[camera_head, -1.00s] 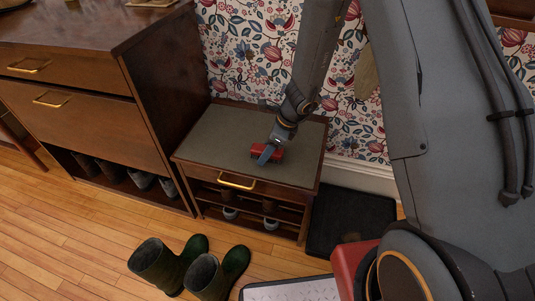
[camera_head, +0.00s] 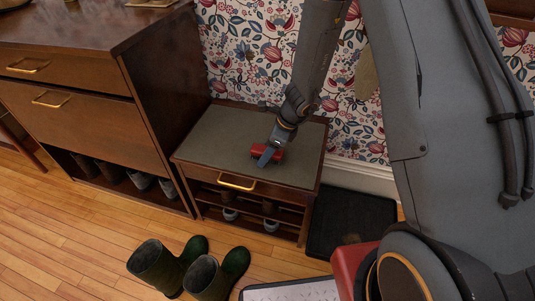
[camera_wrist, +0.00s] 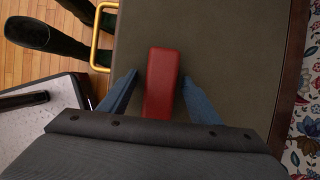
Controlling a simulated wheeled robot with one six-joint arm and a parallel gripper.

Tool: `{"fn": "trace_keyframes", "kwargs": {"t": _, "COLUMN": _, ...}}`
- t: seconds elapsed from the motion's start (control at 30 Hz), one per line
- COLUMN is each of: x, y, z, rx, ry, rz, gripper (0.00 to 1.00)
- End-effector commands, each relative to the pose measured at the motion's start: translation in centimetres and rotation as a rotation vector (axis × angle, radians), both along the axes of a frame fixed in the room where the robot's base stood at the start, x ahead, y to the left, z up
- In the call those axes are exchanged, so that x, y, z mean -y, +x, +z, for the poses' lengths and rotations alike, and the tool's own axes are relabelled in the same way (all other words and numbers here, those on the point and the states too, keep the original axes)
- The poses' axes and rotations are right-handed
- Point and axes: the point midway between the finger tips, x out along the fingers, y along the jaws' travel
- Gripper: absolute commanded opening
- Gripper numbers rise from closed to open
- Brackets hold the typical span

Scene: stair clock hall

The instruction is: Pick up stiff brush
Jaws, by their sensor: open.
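The stiff brush shows as a red block (camera_head: 272,151) lying on the grey-green top of a low wooden bench (camera_head: 215,130). In the wrist view the red brush (camera_wrist: 161,82) lies lengthwise between the two blue fingers of my gripper (camera_wrist: 160,92). The brush's bristles are not visible.
A dark wooden cabinet (camera_head: 150,100) stands left of the bench. Green boots (camera_head: 205,277) stand on the floor in front. A dark mat (camera_head: 350,222) lies right of the bench. Flowered wallpaper is close behind. Shoes sit on the racks below.

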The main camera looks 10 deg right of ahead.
Motion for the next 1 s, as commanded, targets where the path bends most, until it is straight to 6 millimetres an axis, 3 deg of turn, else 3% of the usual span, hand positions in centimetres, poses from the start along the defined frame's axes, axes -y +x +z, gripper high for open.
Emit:
{"fn": "trace_keyframes", "kwargs": {"t": 0.07, "x": 0.0, "y": 0.0, "z": 0.0, "rx": 0.000, "ry": 0.000, "rz": 0.000, "gripper": 0.57}}
{"fn": "trace_keyframes", "kwargs": {"t": 0.37, "x": 0.0, "y": 0.0, "z": 0.0, "rx": 0.000, "ry": 0.000, "rz": 0.000, "gripper": 0.09}}
{"fn": "trace_keyframes", "kwargs": {"t": 0.7, "x": 0.0, "y": -0.1, "z": 0.7, "rx": 0.000, "ry": 0.000, "rz": 0.001, "gripper": 0.08}}
{"fn": "trace_keyframes", "kwargs": {"t": 1.0, "x": 0.0, "y": 0.1, "z": 6.8, "rx": 0.005, "ry": 0.000, "rz": 0.001, "gripper": 0.08}}
